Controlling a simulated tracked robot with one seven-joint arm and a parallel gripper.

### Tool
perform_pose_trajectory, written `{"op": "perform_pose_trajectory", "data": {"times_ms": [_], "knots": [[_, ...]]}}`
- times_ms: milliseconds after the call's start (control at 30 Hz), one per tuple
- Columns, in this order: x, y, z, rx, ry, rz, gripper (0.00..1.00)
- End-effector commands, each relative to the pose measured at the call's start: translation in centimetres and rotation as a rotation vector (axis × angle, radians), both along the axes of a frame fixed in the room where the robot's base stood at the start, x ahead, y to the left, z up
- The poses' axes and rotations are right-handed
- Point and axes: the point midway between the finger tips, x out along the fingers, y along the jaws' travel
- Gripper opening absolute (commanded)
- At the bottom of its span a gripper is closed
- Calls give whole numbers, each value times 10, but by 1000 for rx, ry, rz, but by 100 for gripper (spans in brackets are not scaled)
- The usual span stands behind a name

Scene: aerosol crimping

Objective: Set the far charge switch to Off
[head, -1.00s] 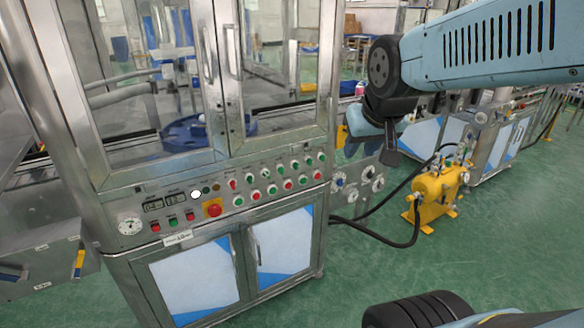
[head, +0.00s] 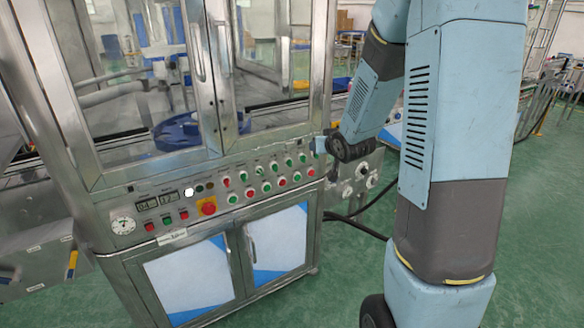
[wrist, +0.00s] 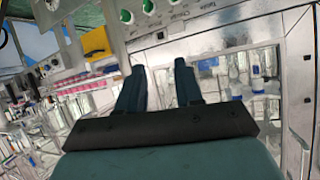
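The control panel (head: 219,196) runs along the front of the steel machine in the head view. It carries two rows of red and green round controls (head: 267,187). Their labels are too small to read, so I cannot tell which is the far charge switch. My gripper (head: 321,146) is near the panel's right end, partly hidden by my own arm. In the wrist view its two fingers (wrist: 157,70) are apart with nothing between them. Green-centred knobs (wrist: 148,7) show at the top edge there, beyond the fingertips; no contact is visible.
A red emergency-stop button (head: 208,206), a gauge (head: 123,225) and small displays (head: 158,201) sit on the panel's left. Glass doors (head: 170,80) stand above the panel and cabinet doors (head: 190,279) below. A yellow object (wrist: 96,43) shows in the wrist view.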

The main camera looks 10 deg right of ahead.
Motion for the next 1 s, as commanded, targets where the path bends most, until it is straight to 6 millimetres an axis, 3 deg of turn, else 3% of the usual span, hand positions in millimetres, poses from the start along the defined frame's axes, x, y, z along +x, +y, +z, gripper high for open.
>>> {"op": "perform_pose_trajectory", "data": {"times_ms": [33, 300, 600, 800, 1000], "knots": [[7, 0, -15, 21, -15, 11, 35], [31, 4, -71, 165, -143, 69, 35], [31, 7, -128, 371, -281, 116, 35], [24, 7, -149, 472, -348, 127, 35], [23, 8, -155, 508, -374, 131, 35]]}}
